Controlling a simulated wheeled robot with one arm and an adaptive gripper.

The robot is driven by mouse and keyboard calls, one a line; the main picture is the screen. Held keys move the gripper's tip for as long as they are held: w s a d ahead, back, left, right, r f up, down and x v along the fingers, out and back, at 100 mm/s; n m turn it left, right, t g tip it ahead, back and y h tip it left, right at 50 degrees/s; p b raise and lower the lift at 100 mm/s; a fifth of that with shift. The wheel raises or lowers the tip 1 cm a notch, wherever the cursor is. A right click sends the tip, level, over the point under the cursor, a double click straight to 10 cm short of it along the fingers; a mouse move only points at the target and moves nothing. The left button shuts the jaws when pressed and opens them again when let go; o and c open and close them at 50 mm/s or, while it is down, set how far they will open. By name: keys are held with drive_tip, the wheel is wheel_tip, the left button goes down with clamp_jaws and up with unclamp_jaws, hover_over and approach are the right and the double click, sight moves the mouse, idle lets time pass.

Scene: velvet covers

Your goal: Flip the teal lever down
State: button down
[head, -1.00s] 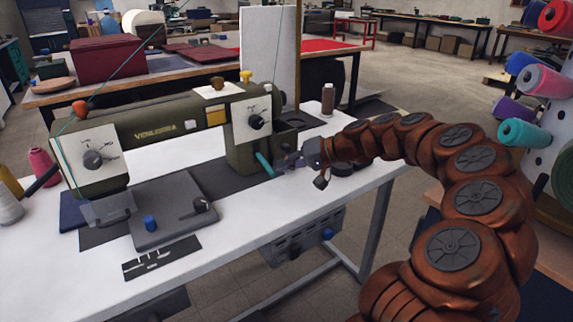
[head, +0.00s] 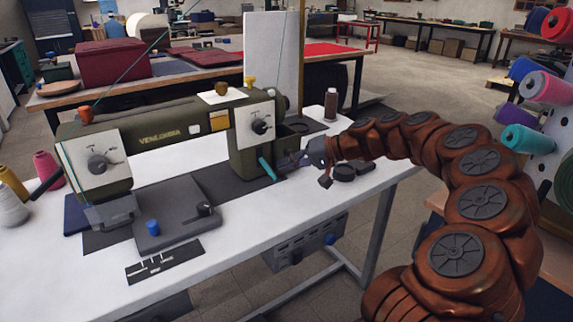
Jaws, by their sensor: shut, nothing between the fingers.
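The teal lever (head: 267,169) is a short rod on the lower right end of the olive sewing machine (head: 165,134). It slants down and to the right in the picture. My gripper (head: 286,164) is just right of the lever, close to its lower half. Its dark fingers look closed, with nothing seen between them. I cannot tell whether the fingertips touch the lever. The fingers are small and dark against the machine's base, so their exact outline is unclear.
The white table (head: 235,220) has free room in front of the machine. Thread cones (head: 48,168) stand at the left. Coloured spools (head: 527,140) hang at the right.

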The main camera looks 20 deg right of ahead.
drive_tip(key=d+f+v, duration=0.1)
drive_tip(key=f+v, duration=0.1)
drive_tip(key=v, duration=1)
drive_tip(key=shift+d+p, duration=0.35)
drive_tip(key=shift+d, duration=0.1)
drive_tip(key=shift+r, duration=0.1)
